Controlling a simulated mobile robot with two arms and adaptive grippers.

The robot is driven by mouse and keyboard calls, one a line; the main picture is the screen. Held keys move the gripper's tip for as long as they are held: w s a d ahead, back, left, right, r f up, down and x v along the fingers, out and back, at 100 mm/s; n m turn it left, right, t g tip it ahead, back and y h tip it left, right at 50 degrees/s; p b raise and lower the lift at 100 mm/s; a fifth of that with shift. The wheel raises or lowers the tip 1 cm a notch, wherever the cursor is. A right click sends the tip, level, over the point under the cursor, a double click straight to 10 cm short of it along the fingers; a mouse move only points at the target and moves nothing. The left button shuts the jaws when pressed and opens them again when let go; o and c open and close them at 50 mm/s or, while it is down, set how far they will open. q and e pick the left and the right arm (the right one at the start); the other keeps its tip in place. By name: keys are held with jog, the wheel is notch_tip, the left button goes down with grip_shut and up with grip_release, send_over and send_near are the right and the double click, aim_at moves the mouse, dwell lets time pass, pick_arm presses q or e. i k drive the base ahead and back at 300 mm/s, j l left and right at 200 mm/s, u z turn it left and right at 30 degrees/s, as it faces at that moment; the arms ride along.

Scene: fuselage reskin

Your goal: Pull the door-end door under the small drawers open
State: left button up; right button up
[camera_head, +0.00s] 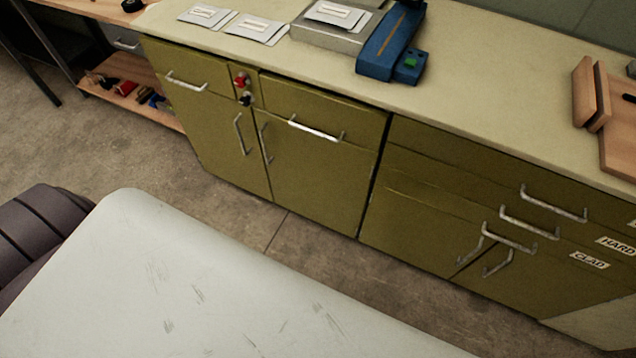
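An olive-green cabinet run stands along the counter. Its left unit has two small drawers at the top, the left drawer (183,85) and the right drawer (320,115), each with a bar handle. Under them are two doors side by side, the left door (205,130) and the right door (305,170). Both look shut. Their upright handles, left (240,134) and right (265,144), face each other across the seam. The frame does not show which one is at the door end. Neither gripper is in view.
The right unit (420,225) has wide drawers, low doors and projecting handles. The pale countertop (475,85) holds a blue tool (388,45), white packets (255,27) and wooden pieces (600,95). A shelf (120,72) stands left. Concrete floor (215,190) before the doors is clear.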

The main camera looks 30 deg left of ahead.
aim_at(326, 182)
jog(key=u, duration=0.9)
jog(key=i+j+u, duration=0.1)
jog(key=i+u, duration=0.15)
jog(key=u, duration=0.15)
jog(key=i+u, duration=0.25)
jog(key=u, duration=0.2)
